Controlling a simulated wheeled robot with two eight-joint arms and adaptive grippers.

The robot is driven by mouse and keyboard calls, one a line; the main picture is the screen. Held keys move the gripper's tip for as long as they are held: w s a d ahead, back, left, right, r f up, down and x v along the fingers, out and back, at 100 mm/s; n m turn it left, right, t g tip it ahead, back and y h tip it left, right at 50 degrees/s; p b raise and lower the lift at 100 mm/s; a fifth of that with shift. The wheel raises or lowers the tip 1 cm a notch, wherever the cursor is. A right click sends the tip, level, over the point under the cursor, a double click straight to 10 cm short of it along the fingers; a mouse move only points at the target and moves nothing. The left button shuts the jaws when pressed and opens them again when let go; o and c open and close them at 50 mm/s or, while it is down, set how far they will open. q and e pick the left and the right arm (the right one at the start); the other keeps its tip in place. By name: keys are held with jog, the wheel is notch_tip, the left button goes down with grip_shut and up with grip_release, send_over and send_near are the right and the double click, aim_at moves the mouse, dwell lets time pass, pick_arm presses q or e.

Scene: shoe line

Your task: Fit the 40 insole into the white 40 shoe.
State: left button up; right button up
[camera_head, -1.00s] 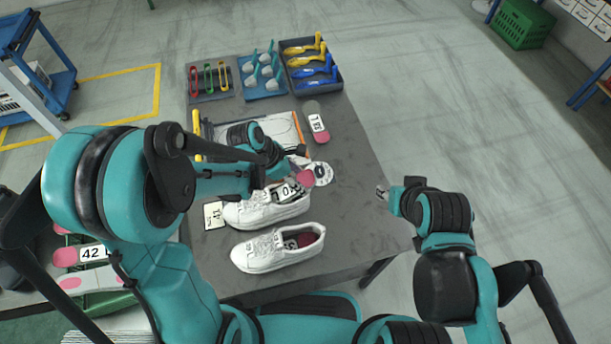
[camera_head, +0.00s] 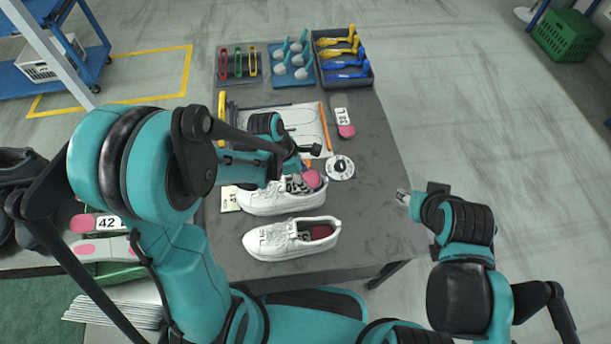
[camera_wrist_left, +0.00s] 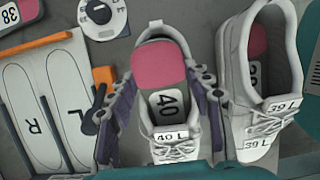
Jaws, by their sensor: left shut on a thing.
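The white 40 shoe (camera_head: 270,201) stands on the table, and its tongue reads 40 L in the left wrist view (camera_wrist_left: 172,152). The 40 insole (camera_head: 313,179), with a pink heel and a white 40 label, also shows in the left wrist view (camera_wrist_left: 160,66). Its front part is in the shoe's opening. Its heel shows above the rim in the head view. My left gripper (camera_head: 306,165) is shut on the insole, with a finger on each side of it. My right gripper (camera_head: 403,197) hangs by the table's right edge; its jaw opening is too small to tell.
A second white shoe (camera_head: 285,241), marked 39 L (camera_wrist_left: 272,118), stands close beside it with an insole inside. Tool trays (camera_head: 369,78) fill the far end. The table's right side is clear.

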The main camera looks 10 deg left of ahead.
pick_arm(q)
jog(key=o, duration=1.1)
jog(key=shift+r+p, duration=1.1)
jog(key=shift+r, duration=0.4)
notch_tip(320, 180, up, 7)
jog(key=p, duration=0.5)
dwell(0.5)
